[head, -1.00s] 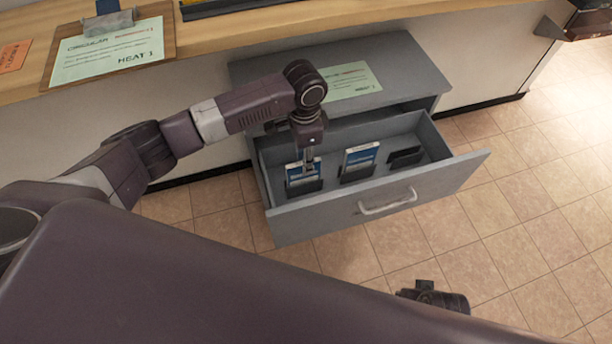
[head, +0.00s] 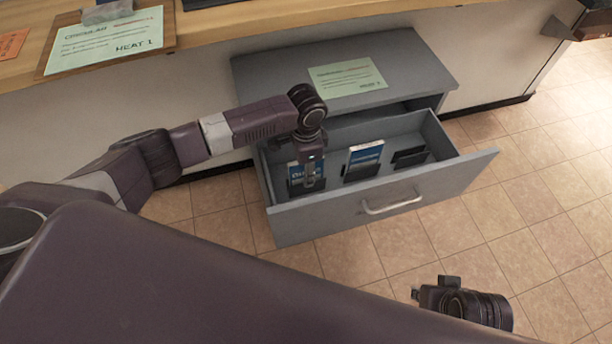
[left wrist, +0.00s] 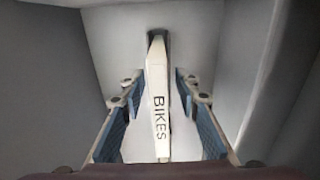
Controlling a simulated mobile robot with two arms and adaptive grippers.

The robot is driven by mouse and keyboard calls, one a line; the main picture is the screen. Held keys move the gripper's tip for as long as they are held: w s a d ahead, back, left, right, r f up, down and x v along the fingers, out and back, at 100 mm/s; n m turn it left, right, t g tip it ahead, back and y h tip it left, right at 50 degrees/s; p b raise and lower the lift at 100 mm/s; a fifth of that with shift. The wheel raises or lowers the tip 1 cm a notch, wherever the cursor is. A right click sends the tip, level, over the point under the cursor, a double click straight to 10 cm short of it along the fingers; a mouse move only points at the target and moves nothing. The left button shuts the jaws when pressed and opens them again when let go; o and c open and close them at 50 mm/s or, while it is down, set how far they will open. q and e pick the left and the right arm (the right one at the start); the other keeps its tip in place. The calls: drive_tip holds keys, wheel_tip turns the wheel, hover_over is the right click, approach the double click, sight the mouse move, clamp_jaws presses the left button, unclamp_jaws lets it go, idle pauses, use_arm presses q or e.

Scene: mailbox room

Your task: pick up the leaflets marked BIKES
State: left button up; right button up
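The leaflets marked BIKES (left wrist: 159,95) stand on edge in the middle of the left wrist view, with a white spine and dark lettering. My left gripper (left wrist: 157,100) is open, one finger on each side of them, with gaps showing. In the head view my left gripper (head: 312,178) points down into the open grey drawer (head: 430,195) at its leftmost holder. It partly hides the blue and white leaflets (head: 295,174) there. My right gripper (head: 430,294) is at the bottom right, away from the drawer; its fingers are too unclear to judge.
Another blue and white leaflet stack (head: 366,153) stands in the middle holder. The right holder (head: 410,156) looks empty. The grey cabinet top (head: 415,70) overhangs behind the drawer and carries a green sheet (head: 347,77). A wooden counter (head: 230,28) runs along the back.

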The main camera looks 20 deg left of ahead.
use_arm(q)
clamp_jaws()
drive_tip(key=shift+r, duration=0.2)
idle(0.3)
